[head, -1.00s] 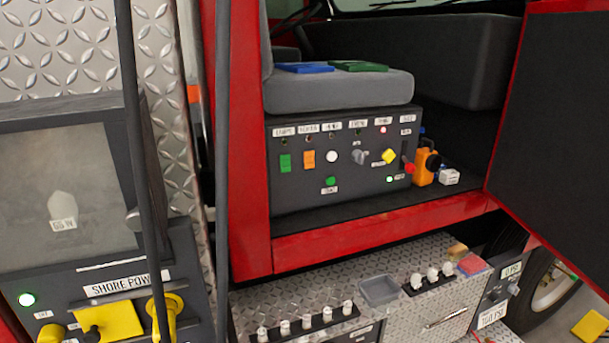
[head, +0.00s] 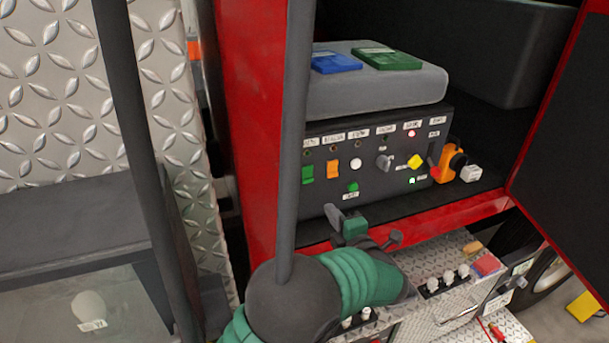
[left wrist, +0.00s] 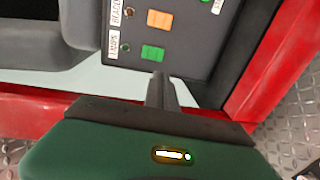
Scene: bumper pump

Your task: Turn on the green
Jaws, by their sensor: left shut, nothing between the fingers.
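The dark control panel (head: 375,150) shows a green rocker switch (head: 307,174) at its left end, beside an orange rocker (head: 333,169). A small green button (head: 352,187) sits lower, under a white one (head: 356,164). My left gripper (head: 333,214) is shut and empty, in front of and below the panel's left part, apart from it. In the left wrist view the shut fingers (left wrist: 161,90) point toward the green rocker (left wrist: 153,52), with a gap between. The orange rocker (left wrist: 159,19) lies beyond it. My right gripper is not in view.
A grey seat (head: 375,90) with a blue (head: 336,62) and a green book-like item (head: 386,58) overhangs the panel. A grey lever (head: 384,162) and yellow knob (head: 415,161) stick out at right. A red sill (head: 450,212) runs below.

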